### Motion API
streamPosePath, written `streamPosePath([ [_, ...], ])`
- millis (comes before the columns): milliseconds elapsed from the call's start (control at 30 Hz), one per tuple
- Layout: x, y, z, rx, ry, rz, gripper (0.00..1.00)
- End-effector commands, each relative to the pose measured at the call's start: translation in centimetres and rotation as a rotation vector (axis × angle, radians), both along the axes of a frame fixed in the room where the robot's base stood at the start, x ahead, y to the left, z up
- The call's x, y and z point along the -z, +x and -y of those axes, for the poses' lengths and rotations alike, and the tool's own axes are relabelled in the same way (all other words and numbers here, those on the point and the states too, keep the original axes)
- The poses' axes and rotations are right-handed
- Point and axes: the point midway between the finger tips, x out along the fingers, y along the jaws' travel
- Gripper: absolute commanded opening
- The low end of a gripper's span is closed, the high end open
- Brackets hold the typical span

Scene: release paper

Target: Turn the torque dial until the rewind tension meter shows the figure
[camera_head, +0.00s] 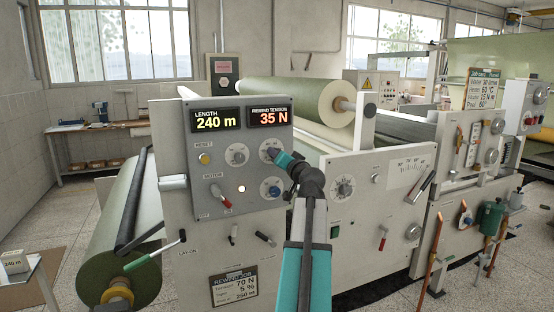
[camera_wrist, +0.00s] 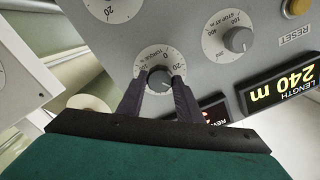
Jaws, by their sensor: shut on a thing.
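The torque dial (camera_wrist: 160,54), a grey knob on a round white scale with marks such as 0 and 20, sits between my fingers in the wrist view. My gripper (camera_wrist: 160,84) is shut on its knob, one finger on each side. In the head view, my gripper (camera_head: 275,154) covers part of the dial (camera_head: 269,146). The rewind tension meter (camera_head: 269,116) above it shows 35 N in red. The job card (camera_head: 234,289) low on the cabinet reads tension 70 N, 5 % and 250 m. The knob's exact pointer reading is unclear.
The length display (camera_head: 217,119) reads 240 m. The stop-at dial (camera_head: 237,155), yellow reset button (camera_head: 204,159), motor switch (camera_head: 221,197) and blue knob (camera_head: 271,188) are close by on the panel. A paper roll (camera_head: 300,98) lies behind the panel.

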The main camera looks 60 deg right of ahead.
Motion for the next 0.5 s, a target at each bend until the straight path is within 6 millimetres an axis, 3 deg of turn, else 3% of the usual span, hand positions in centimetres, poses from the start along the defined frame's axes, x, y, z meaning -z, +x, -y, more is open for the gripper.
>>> streamPosePath([
  [500, -0.53, 0.17, 0.02, -0.002, 0.379, 0.287, 0.1],
])
